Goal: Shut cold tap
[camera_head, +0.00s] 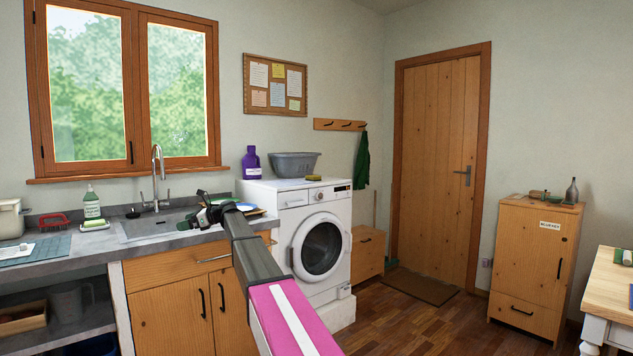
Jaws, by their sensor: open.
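The tall chrome tap (157,175) stands upright behind the sink (150,226), with a curved spout. A small upright handle shows on each side of its base, at left (143,199) and right (169,195). I cannot tell which is cold, how far either is turned, or whether water runs. My gripper (193,210) is open, over the right part of the sink and counter, to the right of the tap in the picture and apart from it. My arm hides part of the counter and the sink's right end.
A washing machine (295,210) stands to the right, carrying a grey basin (294,164) and a purple bottle (251,163). The space above the sink's left part is clear.

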